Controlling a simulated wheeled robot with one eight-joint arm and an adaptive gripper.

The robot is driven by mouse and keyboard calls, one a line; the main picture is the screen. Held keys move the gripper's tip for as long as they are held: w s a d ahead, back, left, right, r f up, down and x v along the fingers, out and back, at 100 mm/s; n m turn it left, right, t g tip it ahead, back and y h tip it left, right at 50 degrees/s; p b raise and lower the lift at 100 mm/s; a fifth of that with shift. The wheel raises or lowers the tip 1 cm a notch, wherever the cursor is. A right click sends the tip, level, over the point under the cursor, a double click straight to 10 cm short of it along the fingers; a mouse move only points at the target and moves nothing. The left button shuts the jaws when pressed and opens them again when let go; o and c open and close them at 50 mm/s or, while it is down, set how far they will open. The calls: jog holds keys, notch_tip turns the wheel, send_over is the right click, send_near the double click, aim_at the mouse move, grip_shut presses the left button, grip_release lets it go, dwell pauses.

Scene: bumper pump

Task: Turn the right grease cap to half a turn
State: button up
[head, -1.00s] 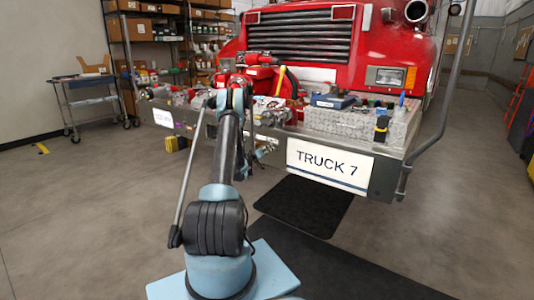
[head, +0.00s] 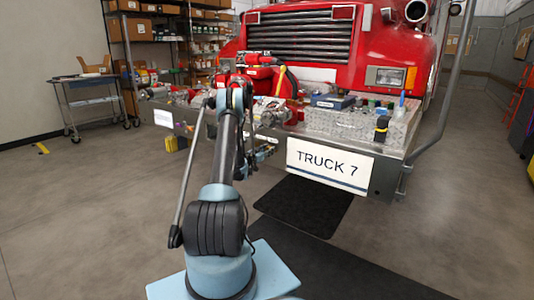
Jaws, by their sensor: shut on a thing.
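The red pump (head: 262,76) stands on the fire truck's bumper, in the middle of the head view, partly behind my arm. My arm reaches forward and up to it from the bottom of the view. My gripper (head: 252,128) is small and mostly masked by my own wrist, at the pump's front above the bumper edge. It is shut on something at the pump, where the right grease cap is. The cap itself is hidden or too small to make out, so its turn angle cannot be read.
The metal bumper with the TRUCK 7 plate (head: 329,169) runs across the front. A blue box (head: 333,101) and small items, including a dark bottle (head: 381,128), stand on its right side. A cart (head: 95,100) stands far left. The floor (head: 440,220) at right is clear.

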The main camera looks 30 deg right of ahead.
jog(key=shift+w+a+m, duration=0.1)
jog(key=shift+w+m, duration=0.1)
jog(key=shift+m, duration=0.1)
dwell(0.4)
jog(key=o, duration=1.1)
jog(key=shift+c, duration=0.2)
jog(key=shift+s, duration=0.1)
jog(key=v, duration=1.2)
jog(key=shift+f, duration=0.1)
